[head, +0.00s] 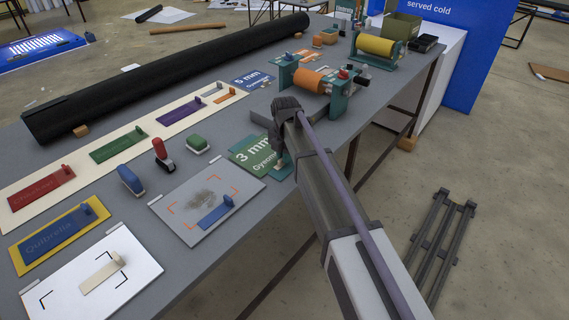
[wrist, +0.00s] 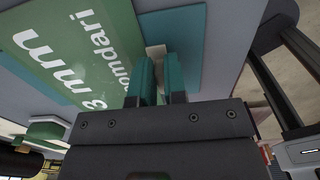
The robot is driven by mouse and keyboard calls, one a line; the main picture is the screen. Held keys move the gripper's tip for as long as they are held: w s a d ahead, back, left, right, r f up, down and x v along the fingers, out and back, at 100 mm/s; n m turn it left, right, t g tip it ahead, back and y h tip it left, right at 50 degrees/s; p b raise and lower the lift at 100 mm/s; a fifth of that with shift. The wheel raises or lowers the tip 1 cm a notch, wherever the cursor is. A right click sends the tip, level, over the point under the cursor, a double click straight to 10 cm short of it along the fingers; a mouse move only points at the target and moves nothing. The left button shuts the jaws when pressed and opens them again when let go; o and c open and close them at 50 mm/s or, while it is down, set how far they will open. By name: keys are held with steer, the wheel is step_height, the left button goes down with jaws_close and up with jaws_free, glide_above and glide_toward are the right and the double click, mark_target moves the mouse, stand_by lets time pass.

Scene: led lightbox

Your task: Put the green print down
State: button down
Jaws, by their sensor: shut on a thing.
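The green print (head: 254,153) is a flat card with white "3 mm" lettering, near the table's right edge in the head view. It also shows at upper left in the wrist view (wrist: 85,50). My gripper (head: 280,162) is at the print's right end, partly hidden by my arm. In the wrist view its two teal fingers (wrist: 160,82) are shut on a small pale block (wrist: 155,53) at that end of the print. A teal panel (wrist: 185,35) shows beside the print. I cannot tell whether the print touches the surface below.
A grey board (head: 180,215) with orange corner marks and a blue-handled tool lies left of the print. A green-handled block (head: 197,144) stands nearby. A teal press with an orange roller (head: 309,80) stands behind. A long black roll (head: 170,80) lines the far edge.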

steer(key=shift+r, duration=0.2)
steer(key=shift+f, duration=0.25)
steer(key=c, duration=1.2)
jaws_free()
steer(key=shift+r, duration=0.1)
steer(key=shift+o, duration=0.2)
step_height(320, 180, up, 12)
steer(key=p, duration=1.2)
steer(key=shift+r, duration=0.2)
steer(key=shift+f, duration=0.1)
